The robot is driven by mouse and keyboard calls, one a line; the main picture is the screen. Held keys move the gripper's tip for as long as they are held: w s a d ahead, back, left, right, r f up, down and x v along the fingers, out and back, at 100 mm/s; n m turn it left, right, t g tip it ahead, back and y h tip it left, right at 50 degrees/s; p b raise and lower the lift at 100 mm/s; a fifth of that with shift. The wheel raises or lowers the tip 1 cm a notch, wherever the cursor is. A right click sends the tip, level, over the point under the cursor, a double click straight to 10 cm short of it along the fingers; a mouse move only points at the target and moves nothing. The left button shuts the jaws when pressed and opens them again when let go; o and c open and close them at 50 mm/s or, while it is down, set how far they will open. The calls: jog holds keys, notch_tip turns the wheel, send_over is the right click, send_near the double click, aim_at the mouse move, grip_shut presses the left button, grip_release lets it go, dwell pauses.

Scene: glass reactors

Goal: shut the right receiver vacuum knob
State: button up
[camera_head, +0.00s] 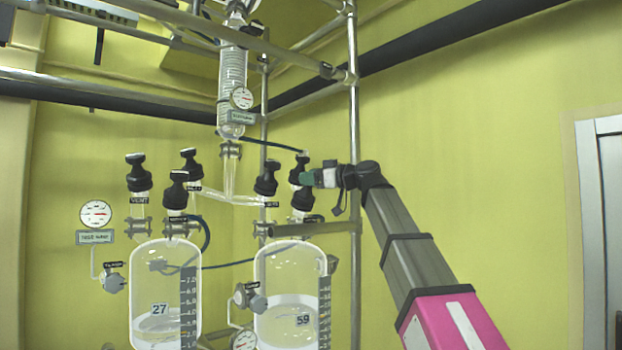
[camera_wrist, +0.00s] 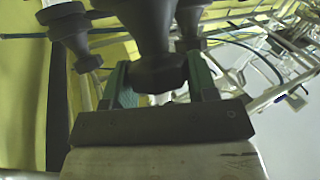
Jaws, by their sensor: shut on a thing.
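My gripper (camera_head: 308,179) is at the rightmost black knob (camera_head: 301,199) above the right glass receiver (camera_head: 290,262), which is marked 59. In the wrist view my gripper (camera_wrist: 160,82) has its green fingers on either side of a dark knob (camera_wrist: 154,72) and is shut on it. The label by this knob is too small to read, so I cannot tell its name from the picture. My fingers hide part of the knob. Another black knob (camera_head: 266,178) stands just left of it on the same receiver.
The left receiver (camera_head: 150,300), marked 27, carries several black knobs, one labelled VENT (camera_head: 136,168). A metal upright (camera_head: 354,120) runs close behind my wrist. A glass column with a gauge (camera_head: 241,98) hangs above.

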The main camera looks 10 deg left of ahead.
jog(key=m+t+h, duration=0.2)
jog(key=m+t, duration=0.2)
jog(key=m+t+h, duration=0.2)
jog(key=m+t, duration=0.2)
jog(key=m, duration=0.1)
jog(key=m+t+h, duration=0.2)
jog(key=m+h, duration=0.2)
jog(key=m+t+h, duration=0.2)
jog(key=m+h, duration=0.2)
jog(key=m+g+h, duration=0.1)
jog(key=m+h, duration=0.6)
jog(key=shift+w+a+r+h, duration=0.1)
jog(key=shift+h, duration=0.2)
jog(key=m+g+h, duration=0.2)
jog(key=m+h, duration=0.1)
jog(key=shift+m, duration=0.4)
jog(key=shift+m+g+h, duration=0.7)
jog(key=shift+m+g, duration=0.3)
jog(key=shift+d+f, duration=0.2)
jog(key=o, duration=0.9)
